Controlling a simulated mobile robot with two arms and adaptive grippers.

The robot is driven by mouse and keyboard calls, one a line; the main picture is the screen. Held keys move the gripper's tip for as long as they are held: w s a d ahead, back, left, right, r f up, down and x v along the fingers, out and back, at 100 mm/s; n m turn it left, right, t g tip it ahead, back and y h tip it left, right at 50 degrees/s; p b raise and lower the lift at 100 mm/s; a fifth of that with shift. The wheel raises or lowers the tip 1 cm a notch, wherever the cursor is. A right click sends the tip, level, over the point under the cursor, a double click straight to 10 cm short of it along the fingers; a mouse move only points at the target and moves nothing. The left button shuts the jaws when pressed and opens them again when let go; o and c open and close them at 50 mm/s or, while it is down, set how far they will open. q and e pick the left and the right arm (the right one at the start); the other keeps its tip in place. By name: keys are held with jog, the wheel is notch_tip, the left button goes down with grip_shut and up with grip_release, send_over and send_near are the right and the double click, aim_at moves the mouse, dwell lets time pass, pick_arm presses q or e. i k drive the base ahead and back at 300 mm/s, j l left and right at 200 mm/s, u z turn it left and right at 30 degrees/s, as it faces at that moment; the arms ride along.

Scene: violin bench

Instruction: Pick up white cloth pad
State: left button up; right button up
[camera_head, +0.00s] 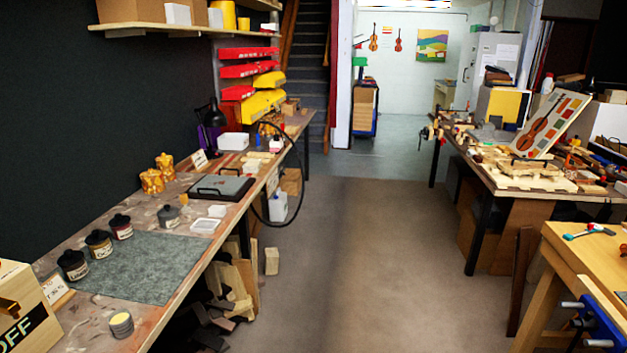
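A small flat white piece (217,211), which looks like the white cloth pad, lies on the long left bench (190,245) near its front edge. Its material is too small to tell. A shallow white tray or dish (205,226) sits just in front of it, close to the bench edge. Neither of my grippers is in the head view.
A black-framed plate with a handle (221,187) lies behind the white piece. A cluttered bench (520,185) stands at right. The floor (350,240) between is clear.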

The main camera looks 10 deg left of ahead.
aim_at(214, 210)
jog(key=i+u, duration=0.1)
jog(key=i, duration=0.45)
jog(key=i+l+u, duration=0.1)
jog(key=i, duration=0.4)
jog(key=i+l+u, duration=0.1)
jog(key=i, duration=0.45)
jog(key=i+l+u, duration=0.1)
jog(key=i, duration=0.45)
jog(key=l, duration=0.1)
